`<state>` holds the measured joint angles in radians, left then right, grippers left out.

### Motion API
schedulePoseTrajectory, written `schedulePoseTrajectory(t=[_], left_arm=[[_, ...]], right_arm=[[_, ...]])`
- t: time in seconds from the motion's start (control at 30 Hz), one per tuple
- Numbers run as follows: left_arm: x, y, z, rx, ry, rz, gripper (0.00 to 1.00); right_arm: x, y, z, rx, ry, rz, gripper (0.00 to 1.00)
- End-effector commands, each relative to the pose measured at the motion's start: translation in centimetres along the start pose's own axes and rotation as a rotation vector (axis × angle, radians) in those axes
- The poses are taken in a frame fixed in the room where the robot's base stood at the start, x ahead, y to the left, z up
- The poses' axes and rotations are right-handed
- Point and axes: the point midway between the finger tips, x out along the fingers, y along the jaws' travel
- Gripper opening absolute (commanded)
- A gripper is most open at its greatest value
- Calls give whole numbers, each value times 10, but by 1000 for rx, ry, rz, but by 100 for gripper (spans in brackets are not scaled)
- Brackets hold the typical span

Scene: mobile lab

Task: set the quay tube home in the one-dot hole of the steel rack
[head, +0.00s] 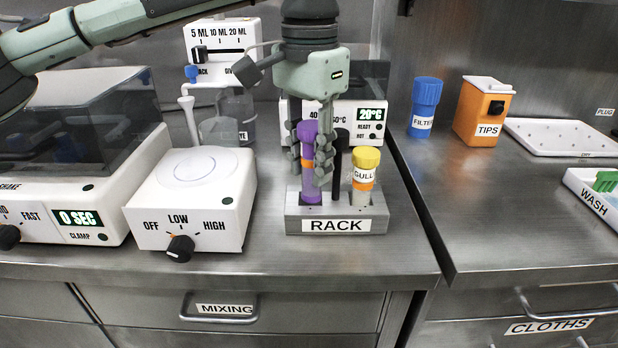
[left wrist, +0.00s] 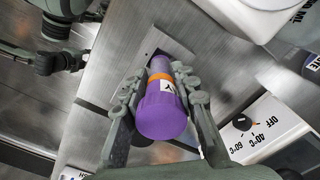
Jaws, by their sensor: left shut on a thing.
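The purple-capped tube (head: 312,186) has an orange band and a white label, mostly hidden; only part of a letter shows in the left wrist view (left wrist: 162,112). My left gripper (head: 313,155) is shut on this tube around its upper part. The tube is upright at the left hole of the steel rack (head: 292,226), its lower end at the rack top. It stands higher than the yellow-capped GULL tube (head: 362,172), which sits in the right hole. I cannot tell how deep the purple tube reaches, nor read the hole dots.
A stirrer (head: 148,212) with an OFF-LOW-HIGH knob stands left of the rack. A heater (head: 372,112) reading 20°C stands close behind it. The bench in front is clear. A gap separates the right bench, with a blue FILTER bottle (head: 425,98) and orange TIPS box (head: 482,112).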

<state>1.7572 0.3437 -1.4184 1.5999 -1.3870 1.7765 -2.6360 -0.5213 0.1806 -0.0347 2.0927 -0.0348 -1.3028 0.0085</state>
Motion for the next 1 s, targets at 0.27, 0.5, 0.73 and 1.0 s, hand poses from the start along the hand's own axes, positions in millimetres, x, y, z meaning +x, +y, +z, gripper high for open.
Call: schedulePoseTrajectory(t=[0.27, 0.5, 0.73, 1.0], left_arm=[[34, -1, 1, -1, -1, 1, 0], [35, -1, 0, -1, 0, 0, 0], [36, -1, 0, -1, 0, 0, 40], [36, -1, 0, -1, 0, 0, 49]], right_arm=[[4, -1, 0, -1, 0, -3, 33], [6, -2, 0, -1, 0, -4, 33], [-1, -1, -4, 0, 7, -3, 33], [-3, -1, -6, 1, 14, -3, 33]])
